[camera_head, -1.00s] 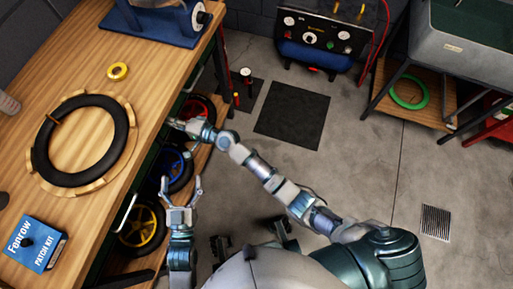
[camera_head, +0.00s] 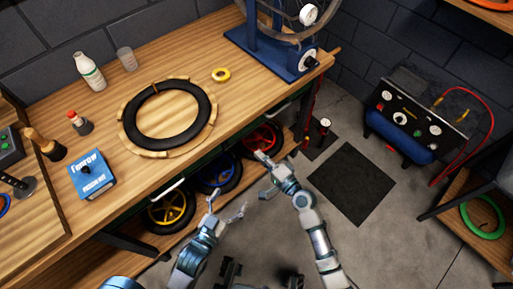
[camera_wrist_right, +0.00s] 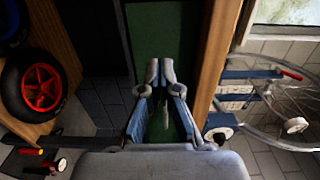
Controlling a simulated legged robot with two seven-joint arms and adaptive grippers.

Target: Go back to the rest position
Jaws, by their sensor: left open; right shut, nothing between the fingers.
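My left gripper (camera_head: 228,203) is open and empty in the head view. It is in front of the workbench (camera_head: 60,218), close to the blue wheel on the lower shelf. My right gripper (camera_head: 261,158) is higher in the picture, by the bench's front edge near the red wheel (camera_head: 262,139). In the right wrist view, my right gripper (camera_wrist_right: 160,70) has its fingers together with nothing between them. A green surface and a wooden edge show beyond them.
On the bench are a black tyre (camera_head: 205,112) on a wooden ring, a yellow tape roll (camera_head: 221,75), a blue patch kit box (camera_head: 92,176), a white bottle (camera_head: 89,72) and a blue wheel stand (camera_head: 270,52). A compressor (camera_head: 415,115) stands right.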

